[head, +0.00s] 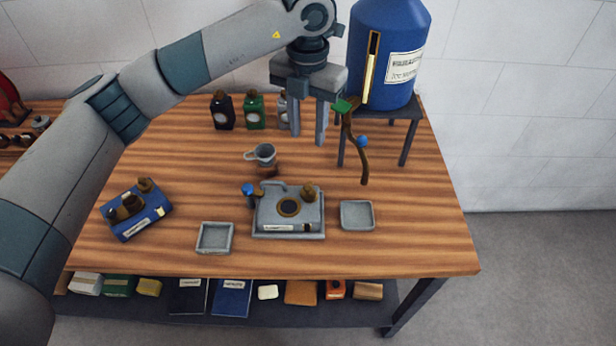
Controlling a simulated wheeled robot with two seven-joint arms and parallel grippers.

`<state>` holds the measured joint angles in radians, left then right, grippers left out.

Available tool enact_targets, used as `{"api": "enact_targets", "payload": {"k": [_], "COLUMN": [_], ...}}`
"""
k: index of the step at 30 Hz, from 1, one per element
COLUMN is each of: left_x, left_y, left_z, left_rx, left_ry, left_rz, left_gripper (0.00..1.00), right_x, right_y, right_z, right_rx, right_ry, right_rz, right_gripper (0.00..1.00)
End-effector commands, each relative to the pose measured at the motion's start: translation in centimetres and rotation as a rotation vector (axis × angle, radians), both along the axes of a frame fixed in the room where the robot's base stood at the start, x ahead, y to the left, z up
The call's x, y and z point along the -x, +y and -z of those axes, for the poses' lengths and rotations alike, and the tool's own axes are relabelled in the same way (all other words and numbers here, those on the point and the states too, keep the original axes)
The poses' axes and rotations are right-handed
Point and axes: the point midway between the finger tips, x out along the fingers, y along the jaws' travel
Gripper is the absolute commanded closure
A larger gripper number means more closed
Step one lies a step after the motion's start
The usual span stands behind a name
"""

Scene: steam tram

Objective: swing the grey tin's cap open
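A row of small tins with brown caps stands at the back of the wooden table. The grey tin (283,114) is at the right end of the row, largely hidden behind a finger of my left gripper. Whether its cap is open or shut is not clear. My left gripper (308,141) points down just right of and in front of the grey tin. Its two fingers are apart with nothing seen between them. My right gripper is out of view.
A black tin (222,112) and a green tin (254,111) stand left. A blue tank (388,50) on a stand (404,113), with a hanging brown pipe (361,160), is close right. A jug (262,154), grey device (288,212) and blue device (137,213) stand nearer.

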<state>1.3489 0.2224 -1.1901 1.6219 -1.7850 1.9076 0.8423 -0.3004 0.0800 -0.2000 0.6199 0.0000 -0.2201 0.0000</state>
Motion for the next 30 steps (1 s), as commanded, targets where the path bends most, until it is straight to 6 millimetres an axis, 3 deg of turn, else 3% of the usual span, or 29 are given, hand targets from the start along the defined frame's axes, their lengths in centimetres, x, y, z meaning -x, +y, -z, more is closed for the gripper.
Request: {"api": "enact_targets", "payload": {"k": [14, 20, 30], "left_x": [0.1, 0.1, 0.2], "left_y": [-0.1, -0.1, 0.0], "left_z": [1.4, 4.1, 10.2], "left_rx": [0.003, 0.003, 0.002], "left_ry": [0.004, 0.006, 0.008], "left_rz": [0.000, 0.000, -0.001], "left_gripper": [0.66, 0.66, 0.66], "right_x": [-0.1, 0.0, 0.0], "right_y": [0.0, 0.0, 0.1], "right_z": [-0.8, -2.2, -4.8], "right_rx": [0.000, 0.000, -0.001], "right_ry": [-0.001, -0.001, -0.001], "right_rz": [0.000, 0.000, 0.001], "right_gripper": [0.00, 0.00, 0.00]}}
